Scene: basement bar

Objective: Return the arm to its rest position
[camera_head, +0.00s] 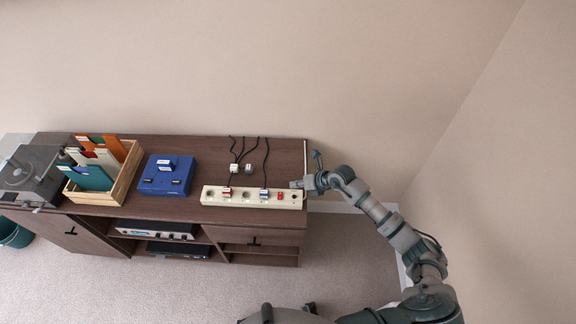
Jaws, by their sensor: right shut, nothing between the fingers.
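My right arm (380,215) comes up from the lower right and reaches to the right end of a dark wooden sideboard. Its gripper (297,184) is shut and empty, just above or beside the right end of a white power strip (215,196); I cannot tell whether they touch. The strip lies along the front edge of the sideboard, with plugs, a red switch and a dark socket on it. My left gripper is not in view.
The sideboard (200,148) also carries a blue device (166,176), a wooden crate (129,168) of record sleeves and a turntable (32,173). Black cables (240,150) run behind the strip. Walls stand behind and at the right. Open carpet (345,255) lies right of the sideboard.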

